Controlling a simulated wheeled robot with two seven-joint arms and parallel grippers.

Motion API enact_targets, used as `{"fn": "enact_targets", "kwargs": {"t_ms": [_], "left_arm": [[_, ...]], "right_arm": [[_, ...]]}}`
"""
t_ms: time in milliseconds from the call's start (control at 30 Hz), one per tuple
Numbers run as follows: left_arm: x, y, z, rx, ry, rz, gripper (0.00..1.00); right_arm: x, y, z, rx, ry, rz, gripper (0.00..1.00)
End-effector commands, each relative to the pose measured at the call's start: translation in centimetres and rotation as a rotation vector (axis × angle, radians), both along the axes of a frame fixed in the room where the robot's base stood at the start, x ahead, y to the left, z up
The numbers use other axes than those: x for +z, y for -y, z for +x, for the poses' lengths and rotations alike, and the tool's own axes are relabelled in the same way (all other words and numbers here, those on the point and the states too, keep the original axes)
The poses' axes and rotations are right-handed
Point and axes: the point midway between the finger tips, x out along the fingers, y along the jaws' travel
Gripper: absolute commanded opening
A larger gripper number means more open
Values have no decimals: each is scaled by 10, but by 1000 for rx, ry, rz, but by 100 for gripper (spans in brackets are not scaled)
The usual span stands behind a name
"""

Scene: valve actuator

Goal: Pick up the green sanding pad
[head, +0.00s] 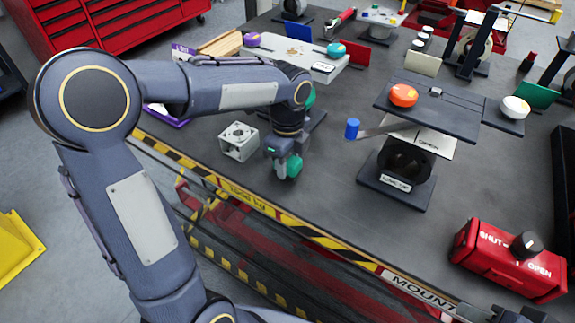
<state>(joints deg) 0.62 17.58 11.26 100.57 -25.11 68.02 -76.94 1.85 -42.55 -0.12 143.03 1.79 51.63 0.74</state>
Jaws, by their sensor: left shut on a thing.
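My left gripper (283,163) points down over the bench's near part, just right of a silver cube-shaped block. It is shut on a rounded green piece (294,166), which I take to be the green sanding pad. The fingers cover part of it, and I cannot tell whether it touches the bench top. Another green piece (311,98) shows partly behind my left wrist. A grey, dark part at the bottom right edge looks like my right gripper (512,315); it is cut off, so its jaws cannot be made out.
The silver block (238,142) stands close left of the gripper. A raised dark platform (440,108) with an orange knob (403,95) and a blue-ended lever (352,129) stands right. A red box (505,262) sits front right. A white tray (300,55) lies behind. Bench between is clear.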

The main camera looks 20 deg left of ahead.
Motion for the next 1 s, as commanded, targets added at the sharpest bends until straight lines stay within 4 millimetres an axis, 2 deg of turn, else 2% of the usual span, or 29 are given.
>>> {"fn": "enact_targets", "kwargs": {"t_ms": [67, 367, 500, 700, 1000], "left_arm": [[16, 0, 1, 0, 6, -2, 11], [79, 21, -52, -5, 9, -1, 11], [91, 33, -86, -5, 6, -1, 11], [106, 45, -117, -4, 4, -2, 11], [113, 50, -131, -1, 2, -1, 11]], "right_arm": [[2, 0, 0, 0, 0, 0, 36], [0, 0, 0, 0, 0, 0, 36], [-4, 0, 0, 0, 0, 0, 36], [-5, 0, 0, 0, 0, 0, 36], [-6, 0, 0, 0, 0, 0, 36]]}}
